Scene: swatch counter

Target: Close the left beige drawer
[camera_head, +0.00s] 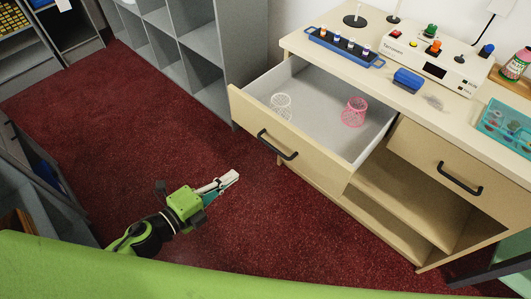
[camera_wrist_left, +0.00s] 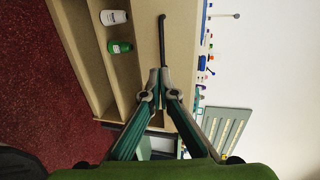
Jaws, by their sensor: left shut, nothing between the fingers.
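The left beige drawer (camera_head: 238,104) is pulled well out of the counter in the head view. It has a black bar handle (camera_head: 277,145) on its front and a grey inside. A white mesh cup (camera_head: 281,105) and a pink mesh cup (camera_head: 355,111) stand in it. My left gripper (camera_head: 230,180) is shut and empty, in front of and apart from the drawer front. In the left wrist view its fingertips (camera_wrist_left: 160,75) meet before a beige front with a black handle (camera_wrist_left: 162,40); I cannot tell which drawer this is. My right gripper is not in view.
The right drawer (camera_head: 435,155) sits flush above open shelves (camera_head: 405,205). The countertop (camera_head: 300,42) carries a blue rack (camera_head: 345,47), a beige device (camera_head: 435,60) and a teal tray (camera_head: 505,128). Grey shelving (camera_head: 205,65) stands left of the drawer. The red floor (camera_head: 120,125) between is clear.

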